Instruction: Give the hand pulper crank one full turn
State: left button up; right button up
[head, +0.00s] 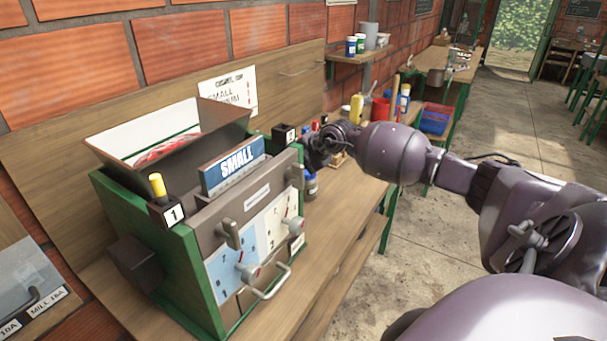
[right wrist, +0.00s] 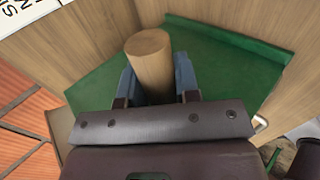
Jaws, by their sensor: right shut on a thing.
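The hand pulper is a green-sided machine (head: 190,265) on the wooden bench, with an open hopper (head: 165,130) holding something red and a blue SMALL sign (head: 233,166). Its green side panel (right wrist: 215,60) also shows in the right wrist view. My right gripper (right wrist: 153,80) is shut on the wooden crank handle (right wrist: 150,55), a round grip between its two fingers, beside that panel. In the head view my right arm reaches to the machine's far right side. The crank arm is hidden there. My left gripper is not in view.
The pulper's front has dials, a metal bar handle (head: 270,285) and a yellow-topped post marked 1 (head: 158,187). Behind it on the wooden bench (head: 345,215) stand bottles and a red container (head: 380,110). The concrete floor (head: 430,230) at right is open.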

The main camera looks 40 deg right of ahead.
jog(key=shift+s+d+f, duration=0.1)
jog(key=shift+s, duration=0.05)
jog(key=shift+s+d+f+b, duration=0.15)
jog(key=shift+f+b, duration=0.05)
jog(key=shift+f, duration=0.55)
jog(key=shift+s+d+f+b, duration=0.1)
jog(key=shift+s+f+b, duration=0.05)
jog(key=shift+f, duration=0.6)
jog(key=o, duration=0.8)
jog(key=shift+s+d, duration=0.1)
jog(key=shift+d, duration=0.1)
jog(key=o, duration=0.4)
jog(key=shift+a+r, duration=0.1)
jog(key=shift+a, duration=0.1)
